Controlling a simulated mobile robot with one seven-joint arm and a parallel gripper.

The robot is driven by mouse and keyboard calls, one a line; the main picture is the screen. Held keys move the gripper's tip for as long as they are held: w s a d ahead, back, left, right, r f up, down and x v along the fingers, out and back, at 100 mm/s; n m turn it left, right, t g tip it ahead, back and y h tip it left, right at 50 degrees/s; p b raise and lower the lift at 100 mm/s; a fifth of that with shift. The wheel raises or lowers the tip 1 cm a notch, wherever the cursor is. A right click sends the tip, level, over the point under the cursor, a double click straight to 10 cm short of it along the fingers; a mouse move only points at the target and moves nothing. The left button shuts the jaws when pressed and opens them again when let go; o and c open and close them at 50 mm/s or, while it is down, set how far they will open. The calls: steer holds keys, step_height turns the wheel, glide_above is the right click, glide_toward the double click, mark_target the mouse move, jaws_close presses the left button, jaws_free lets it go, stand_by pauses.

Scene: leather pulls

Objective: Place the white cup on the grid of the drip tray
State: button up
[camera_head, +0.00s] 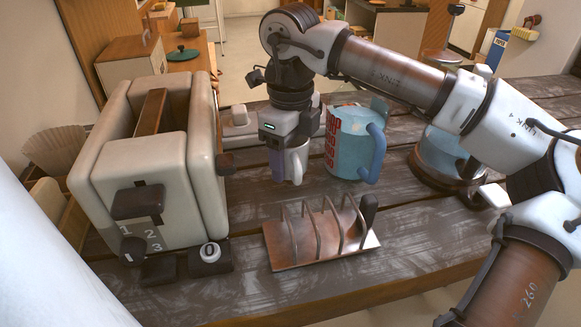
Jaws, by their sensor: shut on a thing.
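My gripper (286,155) hangs downward near the middle of the view, behind the metal toast rack. It is shut on the white cup (298,164), which shows as a small pale shape partly hidden by the fingers. I cannot tell whether the cup's bottom touches the table. I cannot make out the drip tray or its grid in this view.
A blue jug (351,148) stands just right of the cup. The toast rack (318,237) lies in front. A cream toaster (158,172) fills the left. A glass vessel on a round dark base (447,172) stands right, partly behind my arm. The front right tabletop is clear.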

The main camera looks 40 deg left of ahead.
step_height(320, 180, up, 17)
steer(key=shift+f, duration=0.2)
